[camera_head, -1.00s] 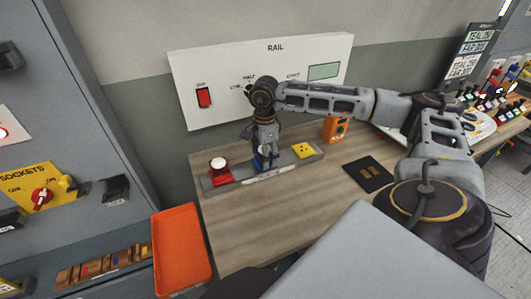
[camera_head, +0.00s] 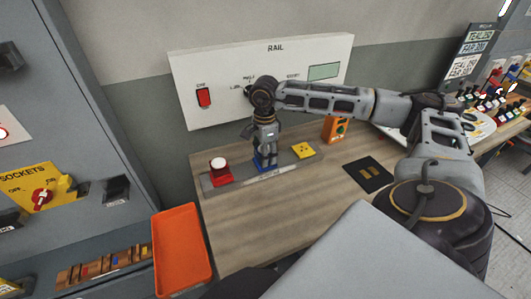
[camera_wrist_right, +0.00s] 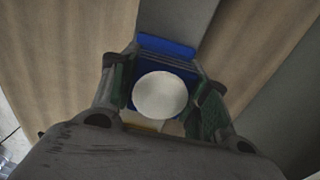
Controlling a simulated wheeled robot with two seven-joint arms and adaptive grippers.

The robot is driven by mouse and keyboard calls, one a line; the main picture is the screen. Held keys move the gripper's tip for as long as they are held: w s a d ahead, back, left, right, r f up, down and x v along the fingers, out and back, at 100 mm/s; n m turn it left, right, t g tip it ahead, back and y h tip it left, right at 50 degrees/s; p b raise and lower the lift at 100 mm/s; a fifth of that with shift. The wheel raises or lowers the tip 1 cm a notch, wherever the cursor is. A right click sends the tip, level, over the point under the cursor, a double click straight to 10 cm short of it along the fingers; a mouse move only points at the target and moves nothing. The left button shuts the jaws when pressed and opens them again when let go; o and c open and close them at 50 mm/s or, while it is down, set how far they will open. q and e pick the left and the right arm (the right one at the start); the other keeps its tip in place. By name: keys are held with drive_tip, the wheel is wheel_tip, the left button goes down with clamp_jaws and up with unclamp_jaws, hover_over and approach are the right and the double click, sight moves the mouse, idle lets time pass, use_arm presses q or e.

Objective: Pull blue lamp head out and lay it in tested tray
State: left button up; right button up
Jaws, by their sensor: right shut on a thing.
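The blue lamp head is on the grey rail (camera_head: 235,183), between the red lamp and the yellow socket; its blue body (camera_head: 264,163) shows under my right gripper (camera_head: 265,155). In the right wrist view its white dome (camera_wrist_right: 160,95) sits between the two fingers, with blue parts (camera_wrist_right: 167,45) around it. My right gripper is shut on it from above. I cannot tell whether it has come up out of its seat. An orange tray (camera_head: 182,250) lies at the front left; no label on it is readable. My left gripper is not in view.
A red lamp with a white dome (camera_head: 219,168) is close on the left, a yellow socket (camera_head: 302,150) on the right. Behind stand the white RAIL panel (camera_head: 230,75) and an orange box (camera_head: 336,129). A black mat (camera_head: 368,174) lies right. The front tabletop is clear.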

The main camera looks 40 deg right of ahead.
drive_tip(key=shift+r, duration=0.6)
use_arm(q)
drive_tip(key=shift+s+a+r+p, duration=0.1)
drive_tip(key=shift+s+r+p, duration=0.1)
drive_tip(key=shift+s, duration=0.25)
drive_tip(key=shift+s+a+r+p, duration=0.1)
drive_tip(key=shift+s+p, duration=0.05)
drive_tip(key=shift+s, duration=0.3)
use_arm(e)
drive_tip(key=shift+r, duration=0.1)
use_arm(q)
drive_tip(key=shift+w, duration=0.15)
use_arm(e)
drive_tip(key=shift+r, duration=0.15)
drive_tip(key=shift+r+p, duration=0.3)
drive_tip(key=shift+r, duration=0.15)
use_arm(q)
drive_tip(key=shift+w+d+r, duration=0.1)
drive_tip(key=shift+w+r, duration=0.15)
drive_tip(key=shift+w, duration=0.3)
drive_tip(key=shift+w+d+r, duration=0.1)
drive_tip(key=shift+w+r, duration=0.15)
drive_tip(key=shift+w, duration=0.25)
use_arm(e)
drive_tip(key=shift+r, duration=0.2)
